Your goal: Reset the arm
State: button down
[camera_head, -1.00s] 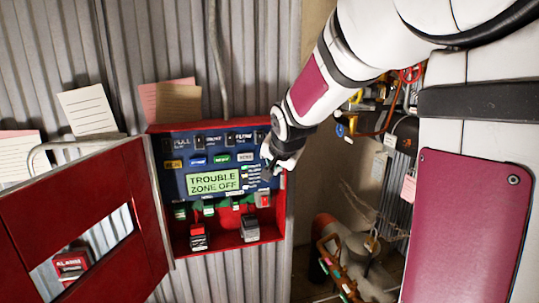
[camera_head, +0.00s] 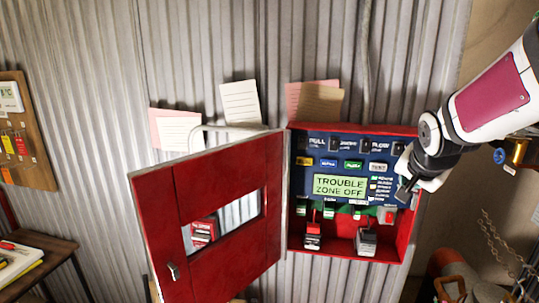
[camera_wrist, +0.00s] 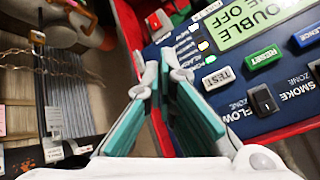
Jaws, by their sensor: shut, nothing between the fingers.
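My gripper (camera_head: 406,190) is at the right side of the open red alarm panel box (camera_head: 408,228), with its fingertips near the panel's right edge. In the wrist view my gripper (camera_wrist: 165,75) shows its teal-padded fingers close together and empty, beside the blue panel face (camera_wrist: 215,65). The display (camera_head: 341,187) reads "TROUBLE ZONE OFF". I cannot tell whether the fingertips touch the panel.
The red door (camera_head: 225,215) hangs open to the left. Paper notes (camera_head: 240,102) are fixed to the corrugated wall above. A key board (camera_head: 22,130) and a small table (camera_head: 38,262) stand at the left. Pipes and a chain (camera_head: 492,240) are at the right.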

jog(key=s+a+n+y, duration=0.1)
jog(key=s+a+n, duration=0.2)
jog(key=s+a, duration=0.2)
jog(key=s+a+n+g+y, duration=0.1)
jog(key=s+a+n, duration=0.3)
jog(key=s, duration=0.7)
jog(key=s+a+n+g+y, duration=0.1)
jog(key=s+a+n, duration=0.2)
jog(key=s+a, duration=0.4)
jog(key=shift+s+r+b, duration=0.15)
jog(key=shift+s+b, duration=0.2)
jog(key=shift+s, duration=0.7)
